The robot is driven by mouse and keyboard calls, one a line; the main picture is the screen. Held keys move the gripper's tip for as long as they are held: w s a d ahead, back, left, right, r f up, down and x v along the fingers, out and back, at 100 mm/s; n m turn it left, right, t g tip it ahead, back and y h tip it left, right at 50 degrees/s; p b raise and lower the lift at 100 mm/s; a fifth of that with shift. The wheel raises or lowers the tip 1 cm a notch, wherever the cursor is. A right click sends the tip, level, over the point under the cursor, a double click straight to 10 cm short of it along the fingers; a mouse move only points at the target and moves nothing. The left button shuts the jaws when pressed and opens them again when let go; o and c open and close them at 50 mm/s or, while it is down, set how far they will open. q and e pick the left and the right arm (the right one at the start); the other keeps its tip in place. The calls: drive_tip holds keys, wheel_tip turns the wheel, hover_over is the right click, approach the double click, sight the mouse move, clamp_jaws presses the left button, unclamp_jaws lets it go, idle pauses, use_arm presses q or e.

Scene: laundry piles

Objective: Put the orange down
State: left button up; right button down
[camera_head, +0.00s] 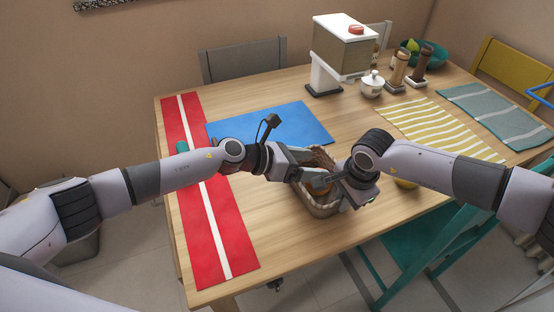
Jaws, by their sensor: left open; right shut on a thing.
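A woven basket (322,209) stands on the wooden table near its front middle, partly hidden by both grippers. My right gripper (322,187) reaches in from the right over the basket. It is shut on a rounded orange-brown thing, which looks like the orange (318,190), at the basket's opening. Most of this fruit is hidden by the fingers, and I cannot tell if it touches the basket floor. My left gripper (302,174) is open and empty at the basket's upper left side, close to the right gripper.
A yellow fruit (405,184) lies right of the basket, partly behind my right arm. A blue mat (300,122), a red runner (211,222) and a striped mat (425,122) lie on the table (270,255). A dispenser (340,50) and white pot (372,84) stand behind.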

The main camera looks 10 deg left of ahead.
use_arm(q)
drive_tip(key=v, duration=1)
drive_tip(key=shift+a+r, duration=0.1)
use_arm(e)
drive_tip(key=c, duration=1.1)
unclamp_jaws()
